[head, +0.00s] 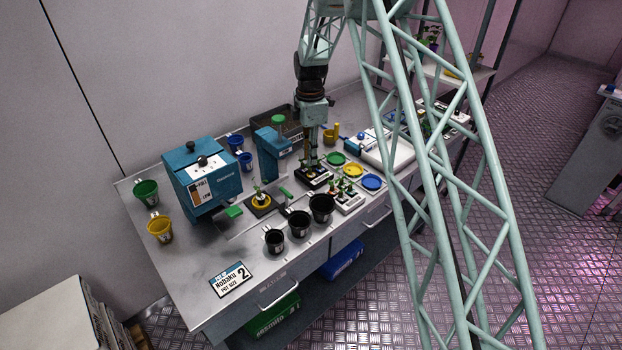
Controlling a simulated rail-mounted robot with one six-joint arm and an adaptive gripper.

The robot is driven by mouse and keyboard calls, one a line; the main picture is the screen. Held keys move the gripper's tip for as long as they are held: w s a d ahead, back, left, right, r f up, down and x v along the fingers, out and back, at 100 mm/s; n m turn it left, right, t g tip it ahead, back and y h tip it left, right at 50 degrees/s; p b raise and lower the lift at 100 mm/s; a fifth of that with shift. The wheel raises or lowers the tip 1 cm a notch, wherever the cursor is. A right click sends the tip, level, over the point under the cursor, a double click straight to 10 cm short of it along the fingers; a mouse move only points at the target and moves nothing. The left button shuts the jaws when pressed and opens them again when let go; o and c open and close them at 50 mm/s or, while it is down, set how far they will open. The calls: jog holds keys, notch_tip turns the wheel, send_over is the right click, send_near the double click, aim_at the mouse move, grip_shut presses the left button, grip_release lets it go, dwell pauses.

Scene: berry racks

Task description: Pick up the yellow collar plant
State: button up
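A small green plant with a yellow collar (261,202) sits on a dark square base on the metal bench, right of the blue machine. My gripper (312,160) points down at the end of my arm, to the right of and behind that plant and apart from it. It is over or just behind a black tray (316,181) holding small seedlings. The fingers are small and dark here, so I cannot tell whether they are open or shut, or whether they touch a seedling.
Three black pots (299,223) stand at the bench's front edge. Green, yellow and blue discs (353,171) lie to the right. A sign (230,279) lies at front left. My lattice column hides part of the right side.

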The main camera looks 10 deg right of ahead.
jog(key=shift+f, duration=0.15)
jog(key=shift+f, duration=2.45)
grip_shut()
jog(key=shift+r, duration=0.15)
notch_tip(320, 180, up, 10)
